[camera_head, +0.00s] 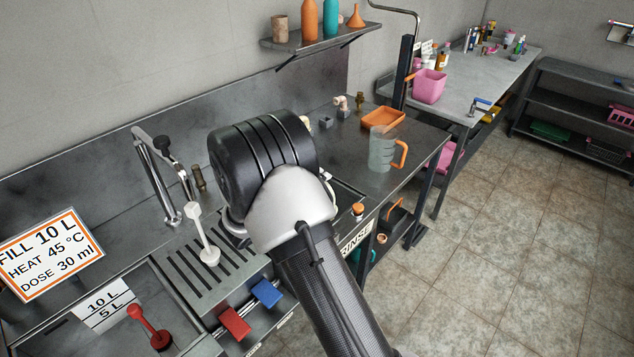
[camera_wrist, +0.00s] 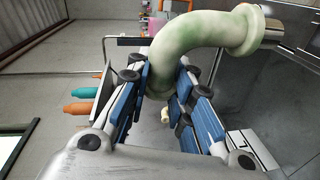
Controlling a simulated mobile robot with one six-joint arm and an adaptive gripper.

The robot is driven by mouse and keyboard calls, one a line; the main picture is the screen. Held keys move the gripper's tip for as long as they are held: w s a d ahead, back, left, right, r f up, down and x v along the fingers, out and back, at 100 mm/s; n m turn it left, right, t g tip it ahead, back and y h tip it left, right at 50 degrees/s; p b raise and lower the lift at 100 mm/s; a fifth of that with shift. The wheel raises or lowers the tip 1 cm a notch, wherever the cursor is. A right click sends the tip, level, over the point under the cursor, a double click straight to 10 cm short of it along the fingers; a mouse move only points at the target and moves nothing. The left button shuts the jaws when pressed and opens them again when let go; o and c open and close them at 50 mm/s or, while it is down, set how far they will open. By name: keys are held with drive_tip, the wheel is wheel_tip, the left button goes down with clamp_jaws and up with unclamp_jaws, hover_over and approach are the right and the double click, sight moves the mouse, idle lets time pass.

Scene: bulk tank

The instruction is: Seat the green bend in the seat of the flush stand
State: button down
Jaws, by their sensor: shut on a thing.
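The green bend (camera_wrist: 190,38) is a pale green curved pipe with a flanged end, seen in the wrist view. My gripper (camera_wrist: 167,85) is shut on its near end, with blue-padded fingers on either side. Its flange is at the upper right, close to a shiny metal cylinder (camera_wrist: 284,32). I cannot tell whether they touch or whether the cylinder belongs to the flush stand. In the head view my arm and wrist hide the fingers and the bend. I cannot clearly identify the flush stand or its seat there.
A clear jug (camera_head: 383,150) and an orange tray (camera_head: 383,118) stand on the bench to the right. A tall tap (camera_head: 160,170), a white plunger-like tool (camera_head: 204,235) and a slotted drainer (camera_head: 180,262) are at left. A shelf (camera_head: 320,41) with bottles hangs above.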

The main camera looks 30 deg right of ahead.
drive_tip(key=shift+a, duration=0.2)
wheel_tip(320, 180, down, 6)
drive_tip(key=b, duration=0.6)
drive_tip(key=shift+r, duration=0.1)
drive_tip(key=shift+b, duration=0.6)
idle(0.5)
drive_tip(key=shift+f, duration=1.9)
idle(0.3)
drive_tip(key=c, duration=1.3)
unclamp_jaws()
drive_tip(key=shift+c, duration=0.2)
drive_tip(key=v, duration=1.2)
